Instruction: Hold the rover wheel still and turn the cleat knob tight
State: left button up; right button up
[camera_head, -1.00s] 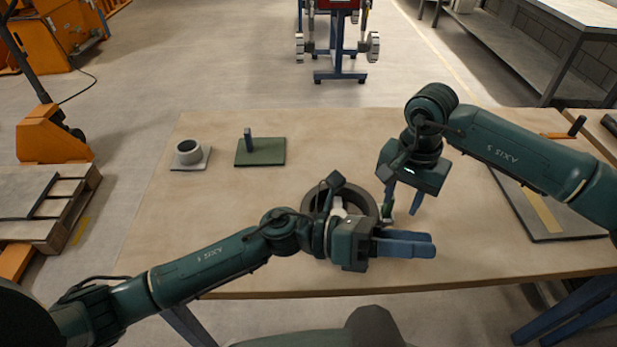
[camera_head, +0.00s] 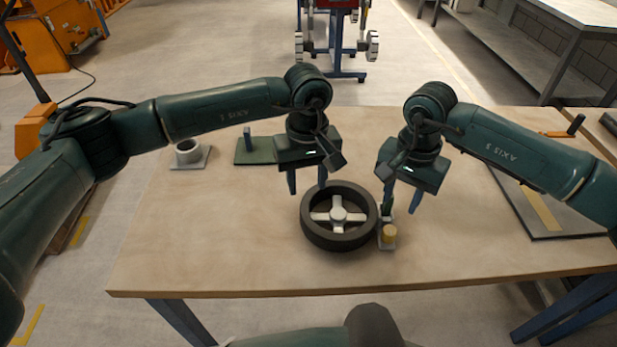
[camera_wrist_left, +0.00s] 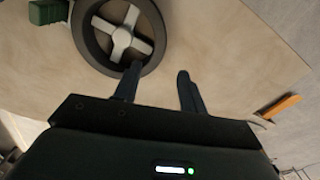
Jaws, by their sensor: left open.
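The rover wheel (camera_head: 309,228) is a dark tyre with a pale cross-shaped hub, lying flat near the table's front middle. My left gripper (camera_head: 307,188) is open, pointing down at the wheel's far left rim. In the left wrist view one finger overlaps the edge of the wheel (camera_wrist_left: 146,66); I cannot tell whether it touches. My right gripper (camera_head: 402,203) is open above and behind the knob, one finger close to the green part.
A grey ring on a plate (camera_head: 188,150) and a green plate with a post (camera_head: 246,152) sit at the table's back left. A dark board with a yellow strip (camera_head: 545,208) lies at the right. The front of the table is clear.

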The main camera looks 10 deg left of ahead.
aim_at(308, 218)
pick_arm(q)
notch_tip(308, 218, down, 13)
jog(key=shift+r, duration=0.15)
jog(key=shift+c, duration=0.3)
grip_shut()
dwell(0.3)
